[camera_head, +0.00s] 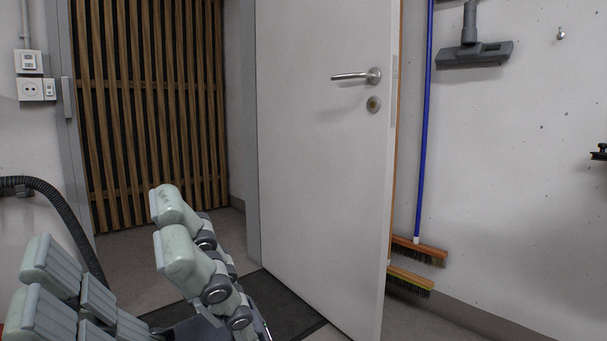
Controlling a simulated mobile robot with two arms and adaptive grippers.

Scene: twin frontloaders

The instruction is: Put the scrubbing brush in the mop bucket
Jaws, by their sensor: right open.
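I see no scrubbing brush and no mop bucket in the head view. My right gripper (108,240) is at the lower left of the head view. Its pale green finger pads are spread apart, and I see nothing held between them. The lower part of the gripper is cut off by the bottom edge. My left gripper is not in view.
A white door (315,150) stands ajar in the middle, with a dark mat (272,300) at its foot. A wooden slatted screen (150,110) is behind. Two brooms (420,250) and a grey vacuum nozzle (474,53) are at the right wall. A black hose (65,215) is at left.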

